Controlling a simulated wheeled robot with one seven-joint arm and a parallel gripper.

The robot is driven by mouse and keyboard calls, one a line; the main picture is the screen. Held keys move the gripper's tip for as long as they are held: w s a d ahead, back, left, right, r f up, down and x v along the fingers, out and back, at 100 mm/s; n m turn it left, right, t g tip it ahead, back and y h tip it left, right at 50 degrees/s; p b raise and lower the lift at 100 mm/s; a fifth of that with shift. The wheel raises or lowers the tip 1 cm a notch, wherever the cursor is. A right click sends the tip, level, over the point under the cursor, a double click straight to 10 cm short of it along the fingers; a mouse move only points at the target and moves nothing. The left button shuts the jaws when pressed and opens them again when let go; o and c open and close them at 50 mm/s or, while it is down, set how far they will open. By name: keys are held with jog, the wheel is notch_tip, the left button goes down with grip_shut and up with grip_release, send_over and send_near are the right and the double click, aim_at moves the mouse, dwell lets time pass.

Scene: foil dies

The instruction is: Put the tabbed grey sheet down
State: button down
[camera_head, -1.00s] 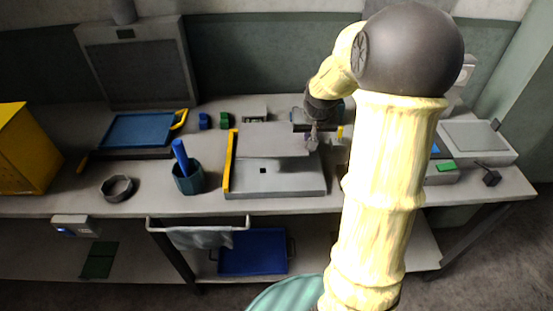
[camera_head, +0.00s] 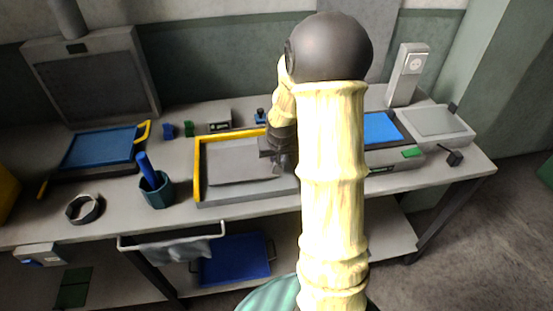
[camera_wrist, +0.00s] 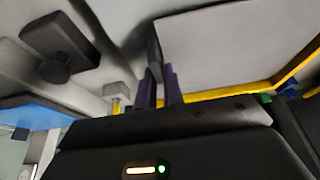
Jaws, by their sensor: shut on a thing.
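The grey sheet (camera_head: 235,165) is over the grey bed (camera_head: 250,202), between the yellow rails on the bed's left and back edges. My gripper (camera_head: 277,168) is at the sheet's right side, partly behind my own arm. In the wrist view the purple fingers of my gripper (camera_wrist: 159,82) are shut on the sheet's narrow tab, and the sheet (camera_wrist: 230,45) spreads away beside a yellow rail (camera_wrist: 225,92). The sheet looks level and close to the bed. I cannot tell whether it touches the bed everywhere. The bed's right end is hidden by my arm.
A teal cup (camera_head: 158,192) with a blue tool stands left of the bed, and a dark ring (camera_head: 85,208) lies farther left. Small blue and green blocks (camera_head: 189,129) sit behind. A device with a blue panel (camera_head: 382,128) is to the right.

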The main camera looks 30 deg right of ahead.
jog(key=shift+f, duration=0.7)
jog(key=c, duration=1.5)
grip_release()
jog(key=shift+f, duration=0.1)
jog(key=shift+r, duration=0.3)
jog(key=p+v, duration=0.1)
jog(key=v, duration=1)
jog(key=shift+s+r, duration=0.25)
jog(key=shift+s, duration=0.05)
jog(key=shift+a, duration=0.1)
